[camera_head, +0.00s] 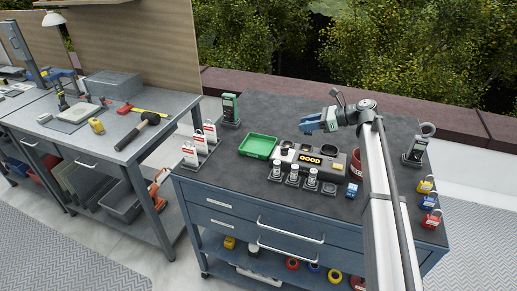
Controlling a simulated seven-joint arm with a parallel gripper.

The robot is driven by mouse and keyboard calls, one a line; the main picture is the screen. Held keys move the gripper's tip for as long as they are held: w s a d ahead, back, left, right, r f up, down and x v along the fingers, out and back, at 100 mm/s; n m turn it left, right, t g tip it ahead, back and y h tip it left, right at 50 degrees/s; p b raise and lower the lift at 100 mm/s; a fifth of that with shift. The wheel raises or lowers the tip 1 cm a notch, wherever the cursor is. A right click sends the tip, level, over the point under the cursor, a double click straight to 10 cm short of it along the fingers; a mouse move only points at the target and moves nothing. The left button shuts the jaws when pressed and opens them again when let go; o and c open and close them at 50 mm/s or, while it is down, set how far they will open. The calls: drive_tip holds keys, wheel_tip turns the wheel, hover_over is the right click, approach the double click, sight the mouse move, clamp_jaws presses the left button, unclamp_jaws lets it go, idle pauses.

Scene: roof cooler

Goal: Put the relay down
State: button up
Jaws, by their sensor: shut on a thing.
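My gripper (328,119) reaches in from the right above the back of the dark cart top (235,185), over the tester's far side, pointing left. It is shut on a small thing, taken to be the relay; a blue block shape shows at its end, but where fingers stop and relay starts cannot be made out. Below and in front is a grey tester (333,176) with a yellow lit "GOOD" display (310,160). A shallow green tray (258,146), looking empty, lies left of the tester. Several white-topped cylinders (293,174) stand on dark bases along its front.
White-and-red tags on stands (190,155) line the cart's left edge. A green handheld meter (230,108) stands behind them. Padlocks (428,202) sit along the right edge. A small blue item (352,190) stands near the front. The front left cart top is clear.

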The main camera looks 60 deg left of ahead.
sight(257, 148)
drive_tip(key=s+a+n+g+h, duration=0.3)
drive_tip(key=s+a+n, duration=0.1)
drive_tip(key=s+a, duration=0.9)
drive_tip(key=shift+h, duration=0.4)
drive_tip(key=f, duration=0.7)
drive_tip(key=s+d+f, duration=0.1)
drive_tip(key=f, duration=0.2)
drive_tip(key=shift+s+f, duration=0.1)
drive_tip(key=shift+f, duration=0.2)
drive_tip(key=shift+f, duration=0.4)
